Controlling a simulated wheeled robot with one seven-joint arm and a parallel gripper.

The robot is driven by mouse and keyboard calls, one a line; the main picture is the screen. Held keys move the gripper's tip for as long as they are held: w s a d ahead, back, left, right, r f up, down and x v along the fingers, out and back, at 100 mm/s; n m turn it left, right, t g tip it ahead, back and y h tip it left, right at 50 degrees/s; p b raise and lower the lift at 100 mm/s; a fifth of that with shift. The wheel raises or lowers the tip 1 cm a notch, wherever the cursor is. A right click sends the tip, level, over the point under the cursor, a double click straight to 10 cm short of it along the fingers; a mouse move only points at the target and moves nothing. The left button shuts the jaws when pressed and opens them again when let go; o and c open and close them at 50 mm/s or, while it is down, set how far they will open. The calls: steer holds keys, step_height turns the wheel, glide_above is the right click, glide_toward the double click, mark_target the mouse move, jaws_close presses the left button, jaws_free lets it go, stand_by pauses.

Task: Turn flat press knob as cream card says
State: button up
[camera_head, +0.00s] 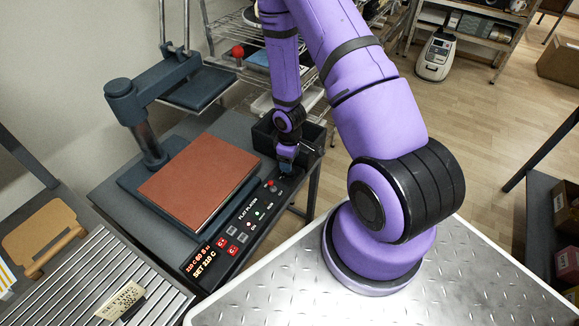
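The flat press (130,190) stands on a dark table, with a brown pad (200,180) on its lower plate and its upper plate (197,88) swung out behind. Its black control panel (243,222) reads "FLAT PLATEN", with red buttons, small lamps and a lit display (199,263) that seems to read "SET 210 C". A small red-topped control (271,185) is near the panel's far end.
A slatted metal surface (75,283) lies at lower left, with a tan wooden piece (43,236) beside it. A dark bin (291,134) sits close behind my gripper. A wire rack (240,40) stands behind the press. The floor at right is mostly open.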

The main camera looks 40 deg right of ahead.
step_height(320, 180, up, 5)
stand_by(0.4)
stand_by(0.4)
step_height(320, 180, up, 26)
steer(key=a+m+t+h, duration=0.2)
steer(key=a+m, duration=0.1)
steer(key=s+a+r+m+t+y, duration=0.1)
steer(key=s+a+r, duration=0.3)
steer(key=s+r, duration=0.5)
steer(key=s+a+r+m+t+y, duration=0.1)
steer(key=s+a+r+m+t, duration=0.1)
steer(key=s+r, duration=0.7)
steer(key=shift+s+a+r, duration=0.4)
steer(key=shift+a+r, duration=0.45)
steer(key=shift+r, duration=0.4)
